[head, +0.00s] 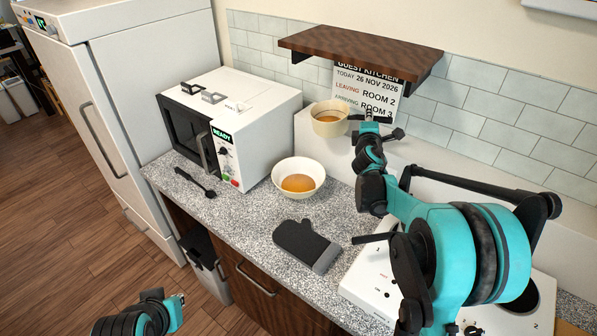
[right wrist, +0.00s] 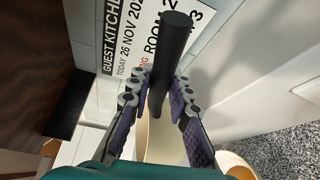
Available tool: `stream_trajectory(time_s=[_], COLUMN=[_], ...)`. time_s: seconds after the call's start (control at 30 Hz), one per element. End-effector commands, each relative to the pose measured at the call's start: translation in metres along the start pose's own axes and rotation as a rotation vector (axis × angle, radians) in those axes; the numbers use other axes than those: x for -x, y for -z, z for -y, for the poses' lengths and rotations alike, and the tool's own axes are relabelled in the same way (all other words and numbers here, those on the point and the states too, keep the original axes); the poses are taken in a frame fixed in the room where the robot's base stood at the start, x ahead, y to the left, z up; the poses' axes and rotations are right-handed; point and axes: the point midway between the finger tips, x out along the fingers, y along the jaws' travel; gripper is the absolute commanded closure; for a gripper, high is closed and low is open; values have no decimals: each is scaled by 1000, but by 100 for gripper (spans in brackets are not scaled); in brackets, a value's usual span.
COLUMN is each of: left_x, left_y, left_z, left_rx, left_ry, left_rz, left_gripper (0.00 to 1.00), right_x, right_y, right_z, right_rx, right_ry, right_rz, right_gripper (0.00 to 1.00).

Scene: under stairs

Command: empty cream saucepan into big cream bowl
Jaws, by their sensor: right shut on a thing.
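The cream saucepan (head: 330,126) is in the air behind and a little right of the bowl, near the wall. It looks about upright, and some orange-brown content shows inside it. My right gripper (head: 378,117) is shut on its dark handle, which also shows between the fingers in the right wrist view (right wrist: 172,55). The big cream bowl (head: 312,192) stands on the counter with orange content in it. A part of its rim shows in the right wrist view (right wrist: 235,160). Of my left arm only a part shows at the bottom left; its fingers are not visible.
A white microwave (head: 262,110) stands left of the bowl. A dark oven mitt (head: 305,243) and a black spoon-like utensil (head: 195,181) lie on the speckled counter (head: 245,222). A wooden shelf (head: 360,48) and a sign (head: 366,88) are above and behind the saucepan. A white hob (head: 372,285) is at right.

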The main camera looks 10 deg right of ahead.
Motion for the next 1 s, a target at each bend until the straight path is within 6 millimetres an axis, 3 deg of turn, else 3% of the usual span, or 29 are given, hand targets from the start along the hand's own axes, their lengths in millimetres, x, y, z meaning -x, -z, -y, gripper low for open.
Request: stream_trajectory(time_s=[0.27,0.47,0.83,1.0], left_x=[9,8,30,31], left_y=[6,6,22,22], left_z=[0,0,0,0], left_rx=[0,0,0,0], left_ry=[0,0,0,0], left_rz=[0,0,0,0], left_gripper=[100,100,100,100], right_x=[-13,-13,-10,-10], right_y=[-14,-13,-19,-19], right_z=[6,7,-29,-32], right_rx=[-109,-115,-115,-115], right_ry=[85,90,90,90], right_rz=[-23,-27,-27,-27], right_gripper=[100,100,100,100])
